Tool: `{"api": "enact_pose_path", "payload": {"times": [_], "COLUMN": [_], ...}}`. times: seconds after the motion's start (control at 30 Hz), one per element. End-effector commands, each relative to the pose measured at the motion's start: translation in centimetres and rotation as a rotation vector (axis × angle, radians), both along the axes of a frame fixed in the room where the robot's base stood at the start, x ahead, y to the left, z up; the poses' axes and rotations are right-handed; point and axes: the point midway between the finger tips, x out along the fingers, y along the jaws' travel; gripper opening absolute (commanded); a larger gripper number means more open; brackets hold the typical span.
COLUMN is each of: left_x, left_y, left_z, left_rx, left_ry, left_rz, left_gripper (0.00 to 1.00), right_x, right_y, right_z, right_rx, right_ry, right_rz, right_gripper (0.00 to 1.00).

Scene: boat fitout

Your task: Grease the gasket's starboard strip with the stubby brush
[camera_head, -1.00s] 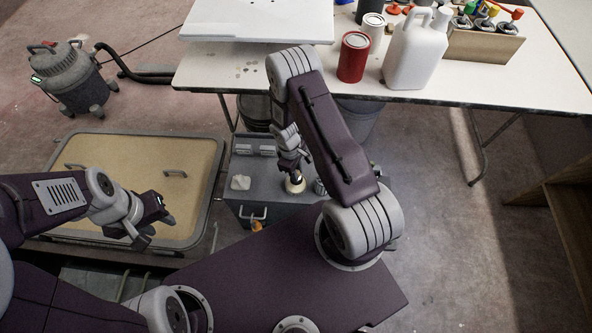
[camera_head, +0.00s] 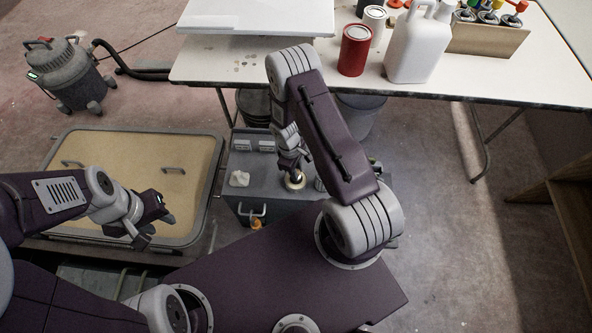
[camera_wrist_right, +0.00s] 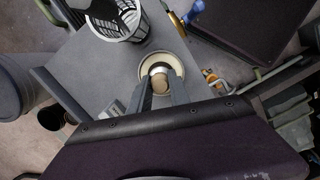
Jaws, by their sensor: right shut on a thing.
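My right gripper (camera_head: 291,172) is over the grey cart top and shut on the stubby brush. In the right wrist view the brush (camera_wrist_right: 160,84) shows as a short tan handle with a silver collar, between the fingers (camera_wrist_right: 160,98). Its lower end is over or in a round cream-rimmed pot (camera_head: 299,184), also in the wrist view (camera_wrist_right: 177,62); the bristles are hidden. A tan hatch panel (camera_head: 130,200) with a grey rim (camera_head: 212,182) lies at left; I cannot make out the gasket strips. My left gripper (camera_head: 154,227) is open and empty above the panel's near right part.
Behind stands a white table (camera_head: 440,85) with a red can (camera_head: 354,50) and white jug (camera_head: 415,45). A vacuum (camera_head: 65,75) stands far left.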

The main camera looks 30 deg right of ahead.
Motion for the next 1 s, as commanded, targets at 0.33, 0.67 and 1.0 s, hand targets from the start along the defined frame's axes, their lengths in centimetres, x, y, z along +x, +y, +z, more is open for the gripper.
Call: {"api": "enact_pose_path", "payload": {"times": [0.33,0.67,1.0], "left_x": [0.00,-0.01,0.00], "left_y": [0.00,0.01,0.00], "left_z": [-0.40,-0.72,-0.68], "left_rx": [0.000,0.000,0.000], "left_ry": [0.000,0.000,0.000], "left_rz": [0.000,0.000,0.000], "left_gripper": [0.36,0.36,0.36], "right_x": [0.00,0.00,-0.01], "right_y": [0.00,0.00,0.00], "right_z": [-0.49,-0.89,-0.89], "right_rx": [0.000,0.000,0.000], "right_ry": [0.000,0.000,0.000], "right_rz": [0.000,0.000,0.000], "right_gripper": [0.00,0.00,0.00]}}
